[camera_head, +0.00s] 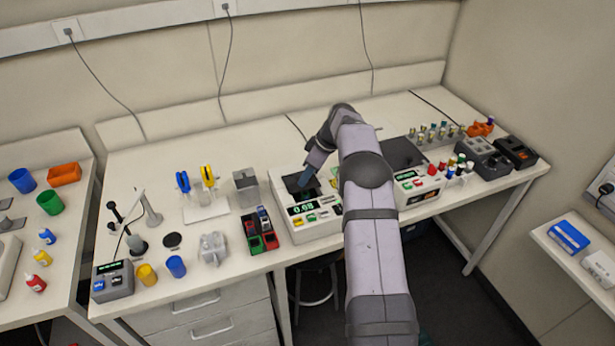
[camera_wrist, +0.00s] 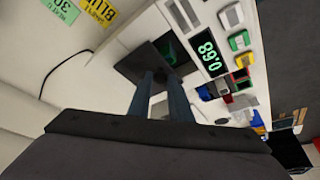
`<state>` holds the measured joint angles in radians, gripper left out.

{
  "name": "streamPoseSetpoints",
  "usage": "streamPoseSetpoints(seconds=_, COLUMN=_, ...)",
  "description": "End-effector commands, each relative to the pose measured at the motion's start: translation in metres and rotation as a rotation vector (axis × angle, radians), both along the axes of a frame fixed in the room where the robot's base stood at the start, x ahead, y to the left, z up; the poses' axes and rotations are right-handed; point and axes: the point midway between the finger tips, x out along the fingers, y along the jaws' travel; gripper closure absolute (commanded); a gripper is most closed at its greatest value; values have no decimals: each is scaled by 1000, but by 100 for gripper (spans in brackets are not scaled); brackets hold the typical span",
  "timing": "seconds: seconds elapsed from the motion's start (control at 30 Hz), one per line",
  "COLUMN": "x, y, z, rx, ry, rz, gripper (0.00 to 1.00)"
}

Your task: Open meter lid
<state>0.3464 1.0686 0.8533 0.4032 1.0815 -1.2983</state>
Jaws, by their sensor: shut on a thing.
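The meter (camera_head: 318,226) is a white box on the bench with a lit green display (camera_head: 302,208), which reads 0.68 in the wrist view (camera_wrist: 209,52). Its dark lid (camera_wrist: 132,66) is at the fingertips in the wrist view. A dark recess with a greenish inside shows beside it. My gripper (camera_head: 304,181) reaches down to the dark top of the meter. In the wrist view its two fingers (camera_wrist: 160,76) are shut on the lid's edge. The fingertips partly hide the grip, and I cannot tell how far the lid is tilted.
Red and green racks (camera_head: 262,232) stand close left of the meter. A grey container (camera_head: 246,187) is behind them. A second white device (camera_head: 415,186) with a dark top stands to the right, partly behind my arm. Coloured buttons line the meter's front.

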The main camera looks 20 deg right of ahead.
Motion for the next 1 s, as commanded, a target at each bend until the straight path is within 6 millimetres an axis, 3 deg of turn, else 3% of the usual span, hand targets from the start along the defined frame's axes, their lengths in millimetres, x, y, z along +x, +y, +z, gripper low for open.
streamPoseSetpoints(seconds=0.1, x=1, y=0, z=2, rx=-2, ry=-3, rz=0, gripper=100)
streamPoseSetpoints(seconds=0.13, x=1, y=0, z=2, rx=-2, ry=-3, rz=0, gripper=77)
streamPoseSetpoints(seconds=0.2, x=1, y=0, z=2, rx=-2, ry=-3, rz=0, gripper=63)
streamPoseSetpoints(seconds=0.63, x=-1, y=-2, z=6, rx=-1, ry=-4, rz=-1, gripper=63)
streamPoseSetpoints(seconds=1.0, x=-14, y=-15, z=49, rx=-2, ry=-5, rz=-1, gripper=63)
